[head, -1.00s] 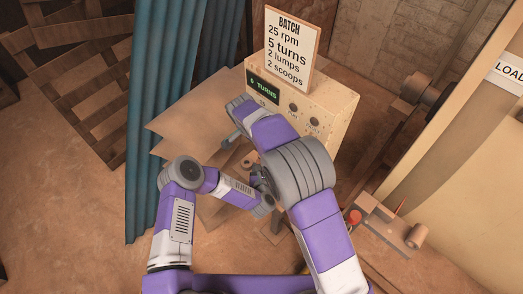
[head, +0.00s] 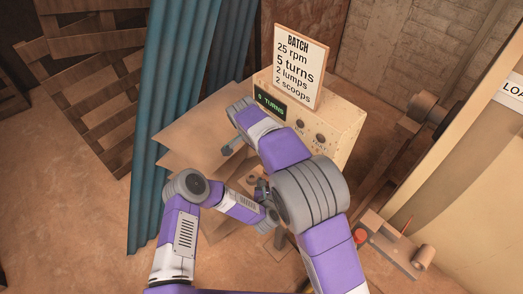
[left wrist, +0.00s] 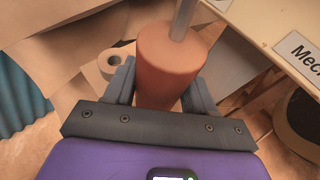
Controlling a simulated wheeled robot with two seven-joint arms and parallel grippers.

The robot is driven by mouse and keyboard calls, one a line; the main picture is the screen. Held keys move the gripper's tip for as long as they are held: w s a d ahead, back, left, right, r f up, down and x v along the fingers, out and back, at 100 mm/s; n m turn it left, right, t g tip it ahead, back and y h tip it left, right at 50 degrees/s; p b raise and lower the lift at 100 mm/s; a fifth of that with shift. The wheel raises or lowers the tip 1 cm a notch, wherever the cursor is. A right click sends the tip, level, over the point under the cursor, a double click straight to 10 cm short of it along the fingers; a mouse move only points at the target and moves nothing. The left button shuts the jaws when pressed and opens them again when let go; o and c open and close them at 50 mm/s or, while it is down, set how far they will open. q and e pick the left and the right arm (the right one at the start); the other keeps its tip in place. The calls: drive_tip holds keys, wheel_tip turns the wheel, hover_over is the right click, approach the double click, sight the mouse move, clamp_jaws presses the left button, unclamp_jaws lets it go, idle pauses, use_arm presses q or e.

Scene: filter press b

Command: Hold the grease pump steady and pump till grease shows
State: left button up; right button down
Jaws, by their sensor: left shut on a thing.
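In the left wrist view, an orange-brown cylinder (left wrist: 168,65) with a thin metal rod rising from its top stands between the two fingers of my left gripper (left wrist: 157,85). It looks like the grease pump. The fingers are shut on its sides. In the head view my left gripper (head: 266,208) is low in the middle, partly behind my right arm, and the pump is mostly hidden there. My right arm reaches over the work area towards the machine. A grey part at its far end (head: 232,147) shows, but its fingers cannot be made out. No grease can be made out.
The machine box (head: 335,125) has a display reading 0 TURNS (head: 270,101) and knobs; a BATCH sign (head: 298,65) stands on it. Brown sheets (head: 205,125) and a blue corrugated panel (head: 180,110) are left. A tape-like roll (left wrist: 110,62) lies beside the pump. Small tools (head: 385,245) lie right.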

use_arm(q)
drive_tip(key=o, duration=1.4)
drive_tip(key=shift+o, duration=0.2)
drive_tip(key=v, duration=1.2)
